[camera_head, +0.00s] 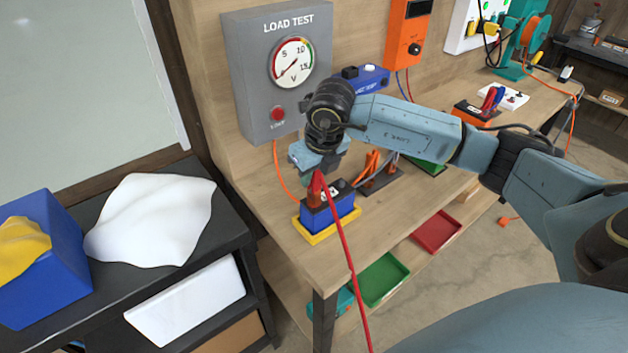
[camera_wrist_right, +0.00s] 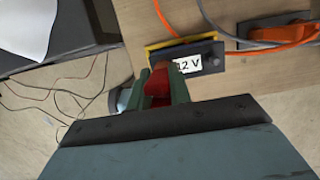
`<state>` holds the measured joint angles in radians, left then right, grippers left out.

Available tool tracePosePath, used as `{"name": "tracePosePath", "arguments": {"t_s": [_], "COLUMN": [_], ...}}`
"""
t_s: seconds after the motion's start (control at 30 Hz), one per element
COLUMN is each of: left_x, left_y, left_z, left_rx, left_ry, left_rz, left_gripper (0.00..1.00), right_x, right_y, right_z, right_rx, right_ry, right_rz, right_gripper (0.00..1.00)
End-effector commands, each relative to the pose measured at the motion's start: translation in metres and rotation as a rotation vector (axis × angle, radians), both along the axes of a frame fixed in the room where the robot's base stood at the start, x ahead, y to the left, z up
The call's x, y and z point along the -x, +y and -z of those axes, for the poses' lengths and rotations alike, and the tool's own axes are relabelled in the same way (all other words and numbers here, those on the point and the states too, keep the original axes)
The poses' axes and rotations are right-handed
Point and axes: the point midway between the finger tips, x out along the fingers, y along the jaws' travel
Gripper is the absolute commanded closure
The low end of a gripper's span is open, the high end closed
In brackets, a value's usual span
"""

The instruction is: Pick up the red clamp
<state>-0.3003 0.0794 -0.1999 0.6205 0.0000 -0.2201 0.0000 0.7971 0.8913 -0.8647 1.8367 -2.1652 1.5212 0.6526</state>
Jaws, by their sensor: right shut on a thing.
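The red clamp (camera_head: 317,184) is at the near end of the blue 12 V battery, with its red cable hanging down past the bench's front edge. My right gripper (camera_head: 316,172) is shut on the red clamp from above. In the right wrist view the red clamp (camera_wrist_right: 158,88) sits between the two green fingers of my right gripper (camera_wrist_right: 158,90). The battery (camera_head: 330,210) stands on a yellow tray (camera_head: 327,231) on the bench; its label shows in the right wrist view. I cannot tell whether the clamp still touches the battery. My left gripper is not in view.
A grey load test box (camera_head: 252,100) stands behind the battery. Orange-handled tools in a dark holder (camera_head: 380,183) are just right of it. Green (camera_head: 382,280) and red (camera_head: 437,232) trays lie on the lower shelf. A dark cabinet with a white cloth (camera_head: 150,220) is at left.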

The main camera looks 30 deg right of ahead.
Motion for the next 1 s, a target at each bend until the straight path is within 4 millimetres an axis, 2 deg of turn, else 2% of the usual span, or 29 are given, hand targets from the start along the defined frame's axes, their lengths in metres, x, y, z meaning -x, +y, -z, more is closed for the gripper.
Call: {"name": "tracePosePath", "arguments": {"t_s": [0.37,0.47,0.8,1.0], "left_x": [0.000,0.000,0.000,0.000], "left_y": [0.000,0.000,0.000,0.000], "left_z": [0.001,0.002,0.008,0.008], "left_rx": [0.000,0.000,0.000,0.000], "left_ry": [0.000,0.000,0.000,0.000], "left_rz": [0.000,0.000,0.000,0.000], "left_gripper": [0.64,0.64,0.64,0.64], "right_x": [-0.001,-0.002,-0.001,0.000], "right_y": [0.000,0.000,0.000,0.000], "right_z": [-0.005,-0.019,-0.084,-0.100], "right_rx": [-0.001,-0.001,0.000,0.000], "right_ry": [-0.004,-0.006,-0.005,-0.002], "right_rz": [0.000,0.001,0.000,0.000], "right_gripper": [1.00,1.00,1.00,1.00]}}
